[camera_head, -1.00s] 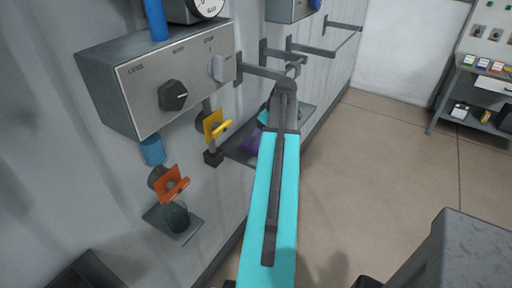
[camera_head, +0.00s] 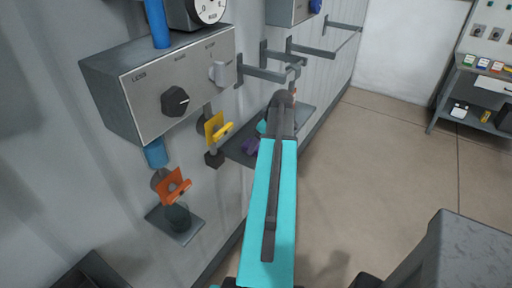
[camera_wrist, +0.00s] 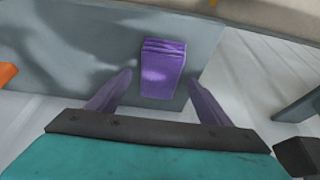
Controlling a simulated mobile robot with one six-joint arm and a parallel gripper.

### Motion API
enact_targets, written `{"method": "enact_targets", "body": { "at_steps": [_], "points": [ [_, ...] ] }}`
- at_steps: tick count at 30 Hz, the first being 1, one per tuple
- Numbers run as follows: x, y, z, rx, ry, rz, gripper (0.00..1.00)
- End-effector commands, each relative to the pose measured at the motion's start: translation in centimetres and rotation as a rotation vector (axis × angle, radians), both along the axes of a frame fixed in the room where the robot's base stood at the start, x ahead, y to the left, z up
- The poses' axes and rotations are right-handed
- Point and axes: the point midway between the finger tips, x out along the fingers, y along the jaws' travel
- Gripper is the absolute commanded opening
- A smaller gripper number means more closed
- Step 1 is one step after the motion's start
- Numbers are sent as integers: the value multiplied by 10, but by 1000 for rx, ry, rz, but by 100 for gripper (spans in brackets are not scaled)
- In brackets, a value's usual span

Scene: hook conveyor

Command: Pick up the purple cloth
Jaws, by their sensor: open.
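The purple cloth (camera_wrist: 162,68) lies folded in a small block on a grey shelf (camera_wrist: 105,40) in the wrist view. I cannot tell the height of the fingertips over the cloth. My arm hides most of the gripper in the head view.
A grey control box (camera_head: 170,85) with a black knob is on the wall, above a yellow valve (camera_head: 216,128) and an orange valve (camera_head: 173,184). Wall hooks (camera_head: 275,72) jut out above the shelf. Open floor is at right.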

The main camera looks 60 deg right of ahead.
Motion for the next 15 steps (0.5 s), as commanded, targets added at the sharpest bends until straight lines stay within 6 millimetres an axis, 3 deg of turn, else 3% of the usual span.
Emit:
{"method": "enact_targets", "body": {
  "at_steps": [6, 15],
  "points": [
    [5, 0, -12, 0, 0, 0, 73],
    [5, 0, -13, -1, 0, 0, 73]
  ]
}}
